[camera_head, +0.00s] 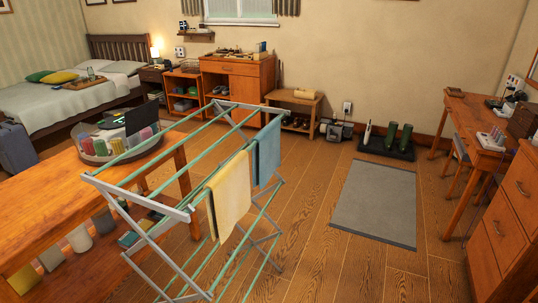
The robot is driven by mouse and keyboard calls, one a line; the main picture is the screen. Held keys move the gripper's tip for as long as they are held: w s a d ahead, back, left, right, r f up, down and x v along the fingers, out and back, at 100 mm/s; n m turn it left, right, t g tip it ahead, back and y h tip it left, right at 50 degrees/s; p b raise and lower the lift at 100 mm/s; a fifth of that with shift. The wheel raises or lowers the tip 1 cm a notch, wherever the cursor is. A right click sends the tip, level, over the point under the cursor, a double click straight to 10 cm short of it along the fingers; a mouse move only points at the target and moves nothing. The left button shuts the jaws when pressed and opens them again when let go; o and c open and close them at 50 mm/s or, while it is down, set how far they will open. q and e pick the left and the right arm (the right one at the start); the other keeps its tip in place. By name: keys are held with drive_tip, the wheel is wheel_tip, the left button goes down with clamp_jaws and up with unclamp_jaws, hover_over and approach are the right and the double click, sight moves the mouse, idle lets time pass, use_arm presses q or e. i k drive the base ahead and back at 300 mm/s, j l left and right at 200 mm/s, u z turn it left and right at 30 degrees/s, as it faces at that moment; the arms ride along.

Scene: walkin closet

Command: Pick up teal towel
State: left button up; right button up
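A teal-blue towel (267,152) hangs over the far end of a folding drying rack (146,195). A yellow towel (230,194) hangs on the same rack, nearer to me and just left of the teal one. The teal towel's lower edge hangs free above the floor, and its left edge is close to the yellow towel. Neither of my grippers shows in the head view.
A wooden table (40,205) with a round tray (86,156) of rolled items stands left of the rack. A grey rug (374,200) lies on open floor to the right. A wooden drawer unit (505,225) stands at the right edge.

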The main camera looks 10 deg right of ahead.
sight(266, 155)
drive_tip(key=z, duration=0.4)
drive_tip(key=u, duration=0.9)
drive_tip(key=i+l+u, duration=0.1)
drive_tip(key=l+u, duration=0.65)
drive_tip(key=u, duration=0.15)
drive_tip(key=l+u, duration=0.25)
drive_tip(key=l, duration=0.2)
drive_tip(key=k+l+u, duration=0.1)
drive_tip(key=l+u, duration=0.15)
drive_tip(key=l, duration=0.2)
drive_tip(key=k+l+u, duration=0.15)
drive_tip(key=l, duration=0.3)
drive_tip(key=l+u, duration=0.15)
drive_tip(key=l, duration=0.3)
drive_tip(key=k+l, duration=0.1)
drive_tip(key=l, duration=0.2)
drive_tip(key=k+l, duration=0.15)
drive_tip(key=k+l+u, duration=0.1)
drive_tip(key=l, duration=0.3)
